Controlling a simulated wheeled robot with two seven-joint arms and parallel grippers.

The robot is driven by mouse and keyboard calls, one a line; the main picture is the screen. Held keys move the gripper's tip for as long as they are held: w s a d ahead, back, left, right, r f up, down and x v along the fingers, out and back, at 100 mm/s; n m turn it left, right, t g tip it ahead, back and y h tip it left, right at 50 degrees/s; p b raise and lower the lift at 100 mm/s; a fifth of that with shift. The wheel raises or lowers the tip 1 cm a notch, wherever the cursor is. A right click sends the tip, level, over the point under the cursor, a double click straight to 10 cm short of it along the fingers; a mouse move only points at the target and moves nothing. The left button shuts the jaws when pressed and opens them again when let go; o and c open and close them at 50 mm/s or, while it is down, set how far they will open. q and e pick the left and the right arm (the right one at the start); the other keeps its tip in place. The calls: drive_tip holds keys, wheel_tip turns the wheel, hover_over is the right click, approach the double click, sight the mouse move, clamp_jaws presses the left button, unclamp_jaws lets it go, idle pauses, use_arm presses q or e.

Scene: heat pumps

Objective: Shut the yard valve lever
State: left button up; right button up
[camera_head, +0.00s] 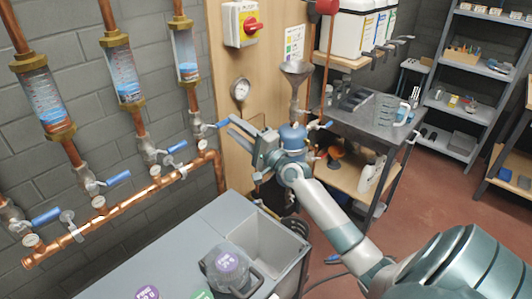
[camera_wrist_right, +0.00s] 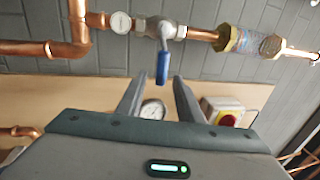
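Several valves with blue levers sit on the copper pipes at the left in the head view. The one nearest my right gripper has a blue lever (camera_head: 219,125) pointing outward from its grey body (camera_head: 197,122). My right gripper (camera_head: 231,124) is open with its fingers toward this lever. In the right wrist view the lever (camera_wrist_right: 162,67) hangs from its valve body (camera_wrist_right: 165,30), in line with the gap between the open fingertips (camera_wrist_right: 159,78). No contact is visible. I cannot read which valve is the yard one. My left gripper is not in view.
Other blue levers (camera_head: 46,217), (camera_head: 118,179) and (camera_head: 178,147) lie along the pipe run. A pressure gauge (camera_head: 240,89) and a red-yellow switch (camera_head: 247,24) are on the wooden board. A grey bench (camera_head: 185,257) stands below; a metal table (camera_head: 360,122) stands behind my right arm.

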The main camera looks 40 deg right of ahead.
drive_tip(key=b+v, duration=0.3)
drive_tip(key=v, duration=1)
drive_tip(key=shift+s+f, duration=0.1)
drive_tip(key=shift+s, duration=0.05)
